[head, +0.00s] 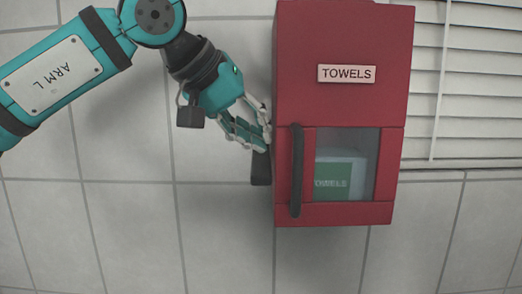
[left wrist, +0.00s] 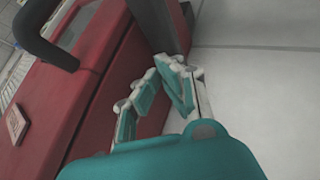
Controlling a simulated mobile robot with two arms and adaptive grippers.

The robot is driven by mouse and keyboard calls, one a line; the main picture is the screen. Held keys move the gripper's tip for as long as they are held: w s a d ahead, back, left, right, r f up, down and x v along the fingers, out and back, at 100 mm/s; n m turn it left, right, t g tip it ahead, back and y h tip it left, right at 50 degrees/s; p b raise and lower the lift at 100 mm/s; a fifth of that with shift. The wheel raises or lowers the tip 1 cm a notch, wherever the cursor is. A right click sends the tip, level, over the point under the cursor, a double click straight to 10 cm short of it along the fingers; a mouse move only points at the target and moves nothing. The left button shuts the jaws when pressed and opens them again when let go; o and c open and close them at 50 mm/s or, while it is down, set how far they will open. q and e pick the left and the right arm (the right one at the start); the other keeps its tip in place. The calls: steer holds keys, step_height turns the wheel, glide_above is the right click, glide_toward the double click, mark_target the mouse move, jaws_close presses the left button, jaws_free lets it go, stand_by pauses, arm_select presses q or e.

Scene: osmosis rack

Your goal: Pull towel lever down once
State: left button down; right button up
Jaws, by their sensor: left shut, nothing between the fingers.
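The red towel dispenser (head: 345,45), labelled TOWELS, hangs on the tiled wall; its red body also fills the left of the left wrist view (left wrist: 95,55). A dark, flat lever (head: 261,168) sticks down at its left side, and it shows at the top of the left wrist view (left wrist: 160,22). My left gripper (head: 260,137) is at the dispenser's left side, at the lever's upper end. It is shut and empty, with its fingers (left wrist: 155,90) pointing toward the lever. I cannot tell whether they touch it. My right gripper is not in view.
A black vertical handle (head: 296,170) stands out from the dispenser's front, left of a window (head: 362,150) showing a green and white pack (head: 335,178). Window blinds (head: 465,80) are at the right. The wall left of and below the dispenser is clear.

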arm_select(q)
steer(key=shift+f+b, duration=0.75)
steer(key=shift+f, duration=0.45)
stand_by(0.6)
steer(key=shift+r, duration=0.1)
steer(key=shift+w+r+p, duration=0.1)
steer(key=shift+r+p, duration=1.95)
steer(key=shift+p, duration=0.1)
steer(key=shift+r, duration=0.1)
step_height(320, 180, up, 2)
steer(key=shift+r+p, duration=0.2)
steer(key=shift+p, duration=0.15)
step_height(320, 180, up, 2)
steer(key=shift+r, duration=0.2)
